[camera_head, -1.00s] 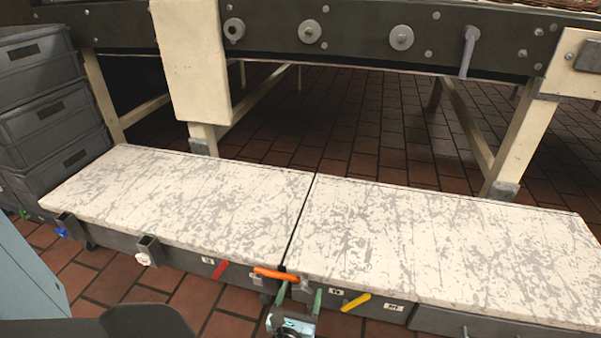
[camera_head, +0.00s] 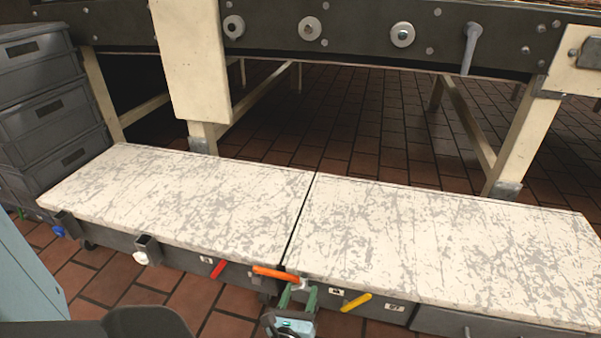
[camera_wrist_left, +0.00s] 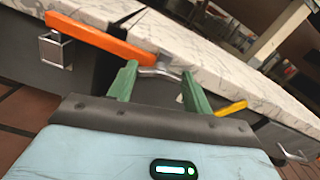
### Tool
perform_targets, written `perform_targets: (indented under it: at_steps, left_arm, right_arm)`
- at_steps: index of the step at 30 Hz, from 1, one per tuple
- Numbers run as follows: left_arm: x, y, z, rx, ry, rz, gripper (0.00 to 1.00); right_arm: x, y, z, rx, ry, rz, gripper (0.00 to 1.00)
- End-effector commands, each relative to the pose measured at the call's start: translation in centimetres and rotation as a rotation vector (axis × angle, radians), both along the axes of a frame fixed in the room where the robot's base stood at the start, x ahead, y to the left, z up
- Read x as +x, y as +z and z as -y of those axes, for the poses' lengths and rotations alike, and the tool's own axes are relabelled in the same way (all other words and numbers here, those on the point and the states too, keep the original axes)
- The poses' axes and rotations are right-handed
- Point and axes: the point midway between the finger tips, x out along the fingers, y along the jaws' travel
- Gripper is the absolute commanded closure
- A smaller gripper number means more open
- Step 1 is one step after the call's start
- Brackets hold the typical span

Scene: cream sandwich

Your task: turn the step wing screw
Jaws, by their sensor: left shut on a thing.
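The grey metal step wing screw (camera_wrist_left: 160,71) sits on the front side of the low step, beside the right end of an orange handle (camera_wrist_left: 98,36). In the head view the orange handle (camera_head: 275,272) lies near the seam between the two step tops. My left gripper (camera_head: 298,298) has green fingers on a light blue body. In the left wrist view its fingers (camera_wrist_left: 158,84) stand on either side of the wing screw and are shut on it. Part of the screw is hidden behind the fingers. My right gripper is not in view.
The step tops (camera_head: 180,200) are speckled white and bare. A red handle (camera_head: 218,268) and a yellow handle (camera_head: 356,302) are on the step front, either side of the screw. Grey crates (camera_head: 45,110) stand at left. A dark machine frame (camera_head: 350,30) rises behind.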

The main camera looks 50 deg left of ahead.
Motion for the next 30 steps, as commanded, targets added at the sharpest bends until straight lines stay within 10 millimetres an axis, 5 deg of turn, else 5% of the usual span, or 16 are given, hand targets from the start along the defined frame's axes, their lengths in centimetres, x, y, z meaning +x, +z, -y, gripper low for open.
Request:
perform_targets:
  at_steps: [14,30]
  left_arm:
    - [-0.1,-0.1,0.0,-0.384,0.001,0.235,0.73]
    - [-0.1,0.0,0.0,-0.818,0.001,0.502,0.73]
  right_arm:
    - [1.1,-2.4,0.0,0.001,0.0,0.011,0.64]
    - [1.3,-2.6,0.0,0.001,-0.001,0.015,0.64]
